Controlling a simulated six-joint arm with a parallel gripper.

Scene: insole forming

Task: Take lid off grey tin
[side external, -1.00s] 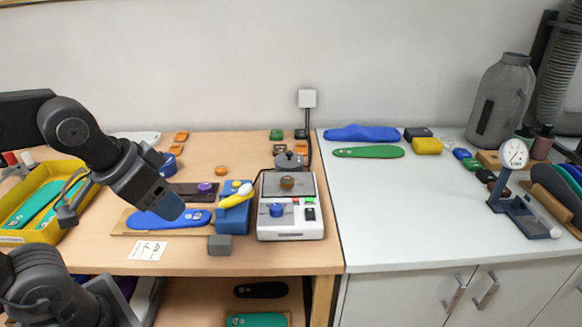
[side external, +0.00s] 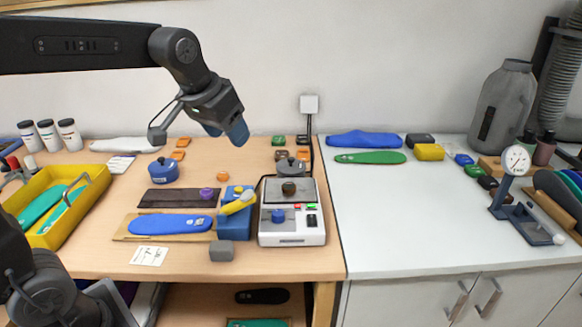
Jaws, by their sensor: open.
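The grey tin (side external: 291,168) stands on the wooden bench, just behind the white hot plate device (side external: 291,239). It is a small round tin with its lid (side external: 290,160) on, and the lid has a dark knob on top. My gripper (side external: 226,132) is raised above the back of the bench, to the left of the tin and apart from it. Its blue fingertips point down and are spread, with nothing seen between them. A similar blue lidded tin (side external: 164,172) stands at the back left.
Small orange, green and black blocks lie near the tin. A blue block with a yellow-handled tool (side external: 239,203) stands left of the device. A yellow tray (side external: 96,187) is at far left.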

